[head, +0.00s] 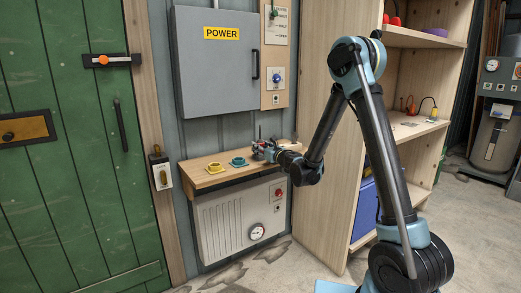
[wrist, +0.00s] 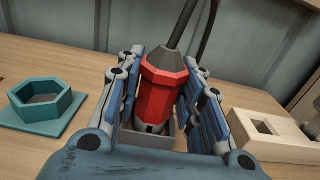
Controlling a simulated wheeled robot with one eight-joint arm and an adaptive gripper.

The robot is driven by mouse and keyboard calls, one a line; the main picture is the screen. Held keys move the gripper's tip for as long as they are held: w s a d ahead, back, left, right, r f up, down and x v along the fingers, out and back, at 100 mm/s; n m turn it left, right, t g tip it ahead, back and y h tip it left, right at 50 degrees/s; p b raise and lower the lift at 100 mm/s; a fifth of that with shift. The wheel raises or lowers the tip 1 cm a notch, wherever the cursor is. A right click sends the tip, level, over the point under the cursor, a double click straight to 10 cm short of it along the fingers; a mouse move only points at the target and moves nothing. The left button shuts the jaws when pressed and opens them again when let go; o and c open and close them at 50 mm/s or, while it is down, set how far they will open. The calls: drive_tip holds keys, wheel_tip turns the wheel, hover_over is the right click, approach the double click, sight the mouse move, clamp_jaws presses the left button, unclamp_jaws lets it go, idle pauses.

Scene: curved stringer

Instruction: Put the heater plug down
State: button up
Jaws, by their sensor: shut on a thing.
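The heater plug (wrist: 166,88) is a red body with a dark grey top and a dark cable rising from it. It stands roughly upright between the blue-padded fingers of my gripper (wrist: 165,97), which are shut on it from both sides. Its lower end is partly hidden, with a grey edge around it; I cannot tell whether it touches anything below. In the head view my gripper (head: 262,150) is over the right part of the wooden shelf (head: 205,178), above the heater (head: 238,220). The plug is too small there to make out clearly.
A teal hexagonal holder (wrist: 42,103) is left of the gripper, and a yellow one (head: 214,169) is farther left. A pale wooden block (wrist: 285,137) with a square hole is close on the right. The grey POWER cabinet (head: 215,70) hangs above the shelf.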

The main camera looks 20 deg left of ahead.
drive_tip(key=shift+f, duration=0.1)
drive_tip(key=o, duration=1)
drive_tip(key=shift+o, duration=0.5)
drive_tip(key=v, duration=1.2)
